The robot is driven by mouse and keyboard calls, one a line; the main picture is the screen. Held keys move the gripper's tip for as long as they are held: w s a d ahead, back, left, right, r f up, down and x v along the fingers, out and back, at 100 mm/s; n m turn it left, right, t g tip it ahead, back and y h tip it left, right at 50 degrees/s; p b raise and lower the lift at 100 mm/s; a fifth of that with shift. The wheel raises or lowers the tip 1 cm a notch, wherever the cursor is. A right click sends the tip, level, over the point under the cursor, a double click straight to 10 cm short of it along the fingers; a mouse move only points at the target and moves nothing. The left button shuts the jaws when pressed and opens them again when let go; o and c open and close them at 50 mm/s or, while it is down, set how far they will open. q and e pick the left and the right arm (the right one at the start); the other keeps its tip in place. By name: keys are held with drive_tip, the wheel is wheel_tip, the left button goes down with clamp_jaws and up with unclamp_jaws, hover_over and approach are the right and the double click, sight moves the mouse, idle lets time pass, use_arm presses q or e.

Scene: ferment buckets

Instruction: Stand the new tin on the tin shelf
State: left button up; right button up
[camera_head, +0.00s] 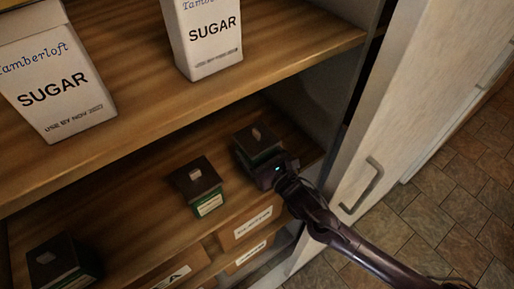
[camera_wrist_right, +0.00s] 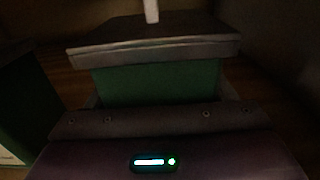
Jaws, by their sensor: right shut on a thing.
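My right gripper (camera_head: 264,166) reaches over the lower shelf from the right and is shut on a green tin (camera_head: 252,138) with a dark lid and a pale knob. This tin (camera_wrist_right: 160,82) looks upright in the right wrist view, with my fingers at its sides below the lid. I cannot tell whether its base touches the wooden tin shelf (camera_head: 140,195). A second green tin (camera_head: 208,205) with a pale label stands to its left, apart from it. A third, dark-lidded tin (camera_head: 60,265) is at the lower left. My left gripper is not in view.
Sugar cartons (camera_head: 62,85) and (camera_head: 208,40) stand on the upper shelf (camera_head: 160,100), whose front edge overhangs the back of the lower one. Labelled drawers (camera_head: 250,222) sit below.

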drive_tip(key=o, duration=1.5)
drive_tip(key=shift+f, duration=0.25)
drive_tip(key=o, duration=0.5)
drive_tip(key=shift+r, duration=0.1)
drive_tip(key=shift+r, duration=0.25)
drive_tip(key=b+v, duration=0.2)
drive_tip(key=v, duration=0.5)
drive_tip(key=shift+s+d+f, duration=0.1)
drive_tip(key=shift+s+d, duration=0.1)
